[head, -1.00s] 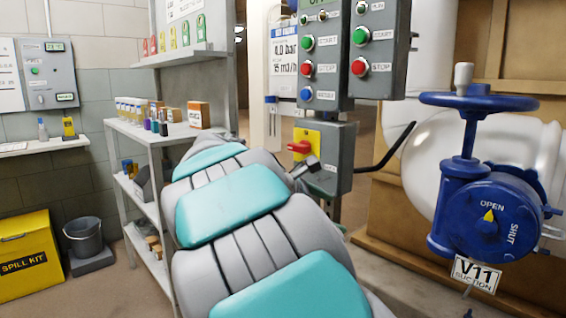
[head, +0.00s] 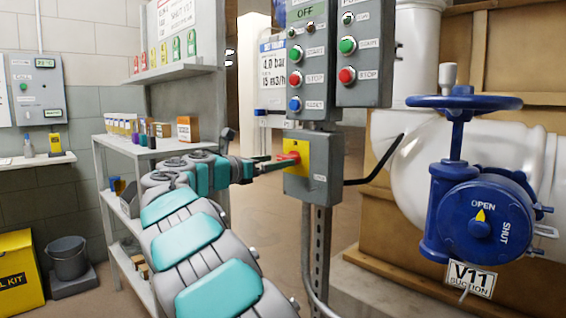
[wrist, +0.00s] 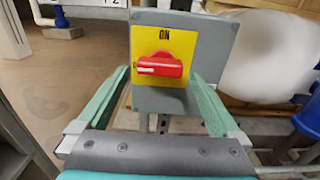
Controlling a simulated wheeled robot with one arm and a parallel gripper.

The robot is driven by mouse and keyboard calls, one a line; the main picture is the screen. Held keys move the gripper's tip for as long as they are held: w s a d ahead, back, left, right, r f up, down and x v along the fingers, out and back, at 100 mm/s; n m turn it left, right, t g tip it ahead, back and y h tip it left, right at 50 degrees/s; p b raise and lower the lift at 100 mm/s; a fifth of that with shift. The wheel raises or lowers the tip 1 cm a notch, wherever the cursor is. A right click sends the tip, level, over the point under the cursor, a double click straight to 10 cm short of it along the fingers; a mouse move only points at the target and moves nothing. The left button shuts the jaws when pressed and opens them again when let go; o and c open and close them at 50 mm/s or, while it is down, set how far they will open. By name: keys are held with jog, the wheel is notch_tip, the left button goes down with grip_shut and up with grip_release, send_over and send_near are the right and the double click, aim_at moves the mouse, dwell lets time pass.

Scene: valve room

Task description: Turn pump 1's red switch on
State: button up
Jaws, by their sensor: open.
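The red switch (wrist: 159,65) is a rotary handle on a yellow plate (wrist: 182,42) marked ON at its top. The handle lies horizontally, with a white mark at its left end. The plate is on the front of a grey box (head: 323,170) below the button panels. My gripper (wrist: 161,76) is open, with one green finger on each side of the handle and gaps between. In the head view, my gripper (head: 277,164) reaches the switch from the left and partly hides it. I cannot tell whether the fingertips overlap the handle in depth.
Grey button panels (head: 312,92) stand above the switch box. A black lever (head: 378,163) juts out at its right. The blue V11 valve (head: 475,222) stands farther right. A shelf rack (head: 110,141) with bottles and boxes is at left, beside my arm.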

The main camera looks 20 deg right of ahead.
aim_at(284, 159)
jog(key=x, duration=0.3)
jog(key=shift+w+d, duration=0.15)
jog(key=shift+d, duration=0.15)
jog(key=c, duration=1.2)
